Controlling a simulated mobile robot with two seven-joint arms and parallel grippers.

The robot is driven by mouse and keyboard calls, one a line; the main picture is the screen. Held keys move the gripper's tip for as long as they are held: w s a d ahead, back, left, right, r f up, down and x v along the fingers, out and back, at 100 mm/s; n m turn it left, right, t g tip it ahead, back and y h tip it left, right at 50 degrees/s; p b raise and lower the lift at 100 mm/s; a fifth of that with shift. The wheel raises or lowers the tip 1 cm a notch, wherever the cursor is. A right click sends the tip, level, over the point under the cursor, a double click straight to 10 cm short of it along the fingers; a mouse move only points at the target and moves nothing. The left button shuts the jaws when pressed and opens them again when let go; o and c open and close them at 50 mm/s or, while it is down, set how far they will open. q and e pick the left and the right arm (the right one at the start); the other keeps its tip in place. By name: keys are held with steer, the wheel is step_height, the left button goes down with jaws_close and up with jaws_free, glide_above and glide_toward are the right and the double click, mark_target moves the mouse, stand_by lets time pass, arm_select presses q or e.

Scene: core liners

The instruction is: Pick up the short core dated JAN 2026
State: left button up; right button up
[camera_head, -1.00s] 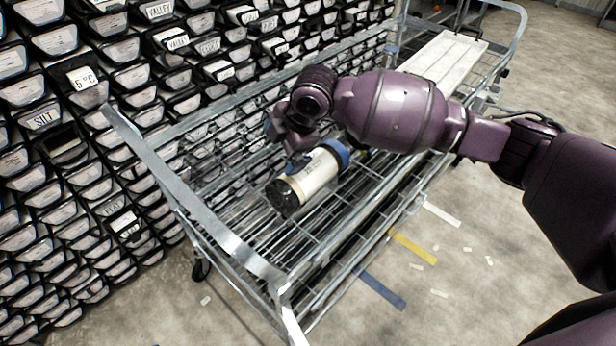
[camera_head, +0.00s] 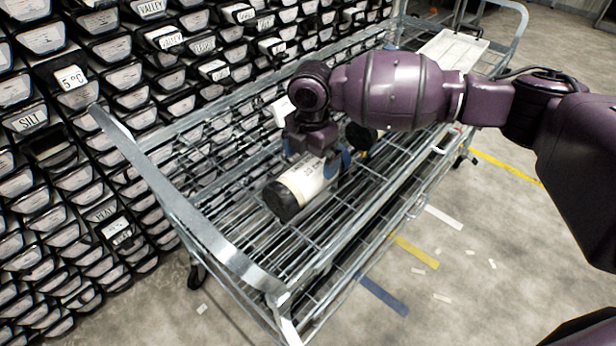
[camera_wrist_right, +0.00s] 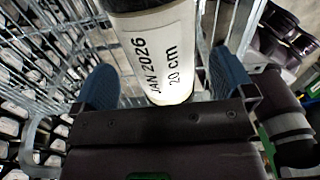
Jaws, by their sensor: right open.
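The short core (camera_head: 300,184) is a pale cylinder with a black end cap, lying on the wire deck of the cart. Its label reads "JAN 2026" and "20 cm" in the right wrist view (camera_wrist_right: 160,55). My right gripper (camera_head: 316,162) is over the core's far part, pointing down, with its blue fingers apart. In the right wrist view the open fingers (camera_wrist_right: 165,88) stand on either side of the core, with a visible gap on each side. The gripper hides the core's far end in the head view. My left gripper is not in view.
The metal wire cart (camera_head: 225,250) has raised rails around its deck. A rack of labelled black bins (camera_head: 120,110) stands close along its left side. A dark round object (camera_head: 361,138) lies just beyond the gripper. A pale tray (camera_head: 452,50) is at the cart's far end.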

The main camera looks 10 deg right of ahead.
steer(key=shift+s+a+f+b, duration=0.15)
steer(key=shift+f+b, duration=0.1)
steer(key=shift+f, duration=1.1)
steer(key=shift+a+f+b, duration=0.15)
steer(key=shift+f+b, duration=0.1)
steer(key=shift+f, duration=1.05)
steer(key=shift+r, duration=0.1)
steer(key=c, duration=1.2)
steer(key=shift+r, duration=0.1)
steer(key=shift+c, duration=1)
